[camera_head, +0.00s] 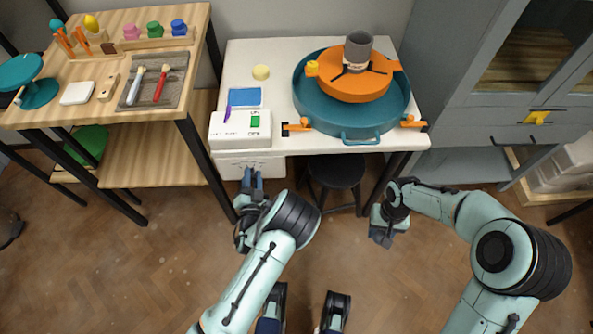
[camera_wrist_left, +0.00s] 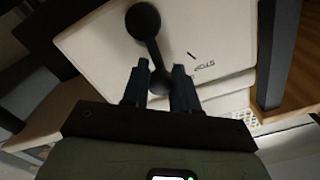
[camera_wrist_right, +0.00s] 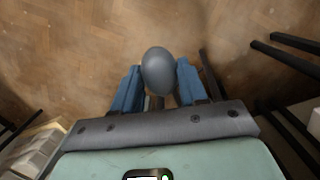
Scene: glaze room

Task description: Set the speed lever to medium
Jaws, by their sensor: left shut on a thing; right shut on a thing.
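The speed lever (camera_wrist_left: 153,42), a dark rod with a ball knob, shows in the left wrist view. It stands against a pale panel (camera_wrist_left: 100,45) with a short dark mark and small lettering that seems to read STOP. My left gripper (camera_head: 252,175) is at the front of the wheel table, below the white control box (camera_head: 240,130). It is shut on the lever's rod (camera_wrist_left: 158,78), with the knob beyond the fingertips. My right gripper (camera_head: 381,235) is low over the floor, right of the stool, shut on a smooth grey rounded thing (camera_wrist_right: 158,70).
On the white table (camera_head: 265,52) a teal basin (camera_head: 310,105) holds an orange wheel (camera_head: 345,90) with a grey cup (camera_head: 358,47). A dark stool (camera_head: 338,172) stands underneath. A wooden tool table (camera_head: 110,75) is at left and a grey cabinet (camera_head: 450,90) at right.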

